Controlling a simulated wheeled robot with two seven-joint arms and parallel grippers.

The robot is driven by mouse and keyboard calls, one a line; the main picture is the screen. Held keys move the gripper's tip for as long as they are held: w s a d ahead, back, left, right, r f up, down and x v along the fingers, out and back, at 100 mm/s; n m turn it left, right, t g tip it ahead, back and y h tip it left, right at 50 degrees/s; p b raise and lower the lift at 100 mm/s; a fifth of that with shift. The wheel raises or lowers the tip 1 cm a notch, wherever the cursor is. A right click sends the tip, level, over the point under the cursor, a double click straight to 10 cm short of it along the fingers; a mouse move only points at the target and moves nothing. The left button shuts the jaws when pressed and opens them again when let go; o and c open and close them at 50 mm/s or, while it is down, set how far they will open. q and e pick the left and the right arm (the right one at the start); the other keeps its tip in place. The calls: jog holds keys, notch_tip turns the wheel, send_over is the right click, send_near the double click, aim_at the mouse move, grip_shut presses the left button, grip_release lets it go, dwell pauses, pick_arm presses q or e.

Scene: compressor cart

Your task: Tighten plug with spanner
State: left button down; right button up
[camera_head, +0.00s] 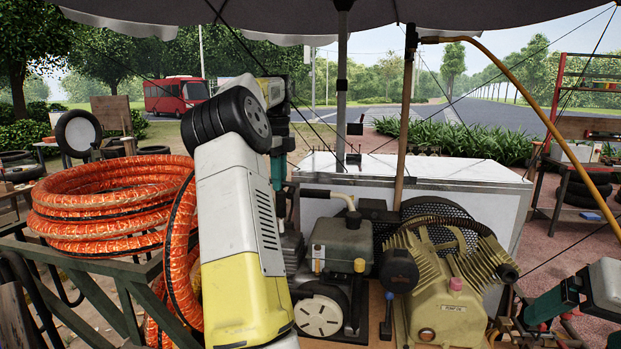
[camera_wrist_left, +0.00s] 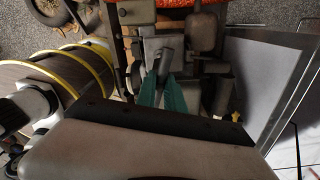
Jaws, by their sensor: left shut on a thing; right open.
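My left gripper (camera_head: 277,170) reaches down behind the small engine (camera_head: 342,245), its lower end partly hidden. In the left wrist view its teal fingers (camera_wrist_left: 162,80) close on a grey, rod-like thing (camera_wrist_left: 165,60); I cannot tell whether this is the spanner. I cannot tell which is the task's plug. My right gripper (camera_head: 545,315) is open at the lower right, apart from the pump. No spanner is clearly visible.
Orange hose coils (camera_head: 110,205) lie at the left by a dark metal railing (camera_head: 120,290). A white chest (camera_head: 460,175) stands behind the engine. A brown pole (camera_head: 405,120) and a yellow hose (camera_head: 530,90) rise above the pump. Tyres and shelves stand at the right.

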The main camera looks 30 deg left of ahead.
aim_at(281, 199)
pick_arm(q)
jog(key=shift+f, duration=3.05)
jog(key=shift+m, duration=1.4)
jog(key=shift+w+m, duration=0.1)
jog(key=shift+m, duration=1.3)
jog(key=shift+m, duration=1.4)
jog(key=shift+d+m, duration=0.1)
jog(key=shift+m, duration=1.3)
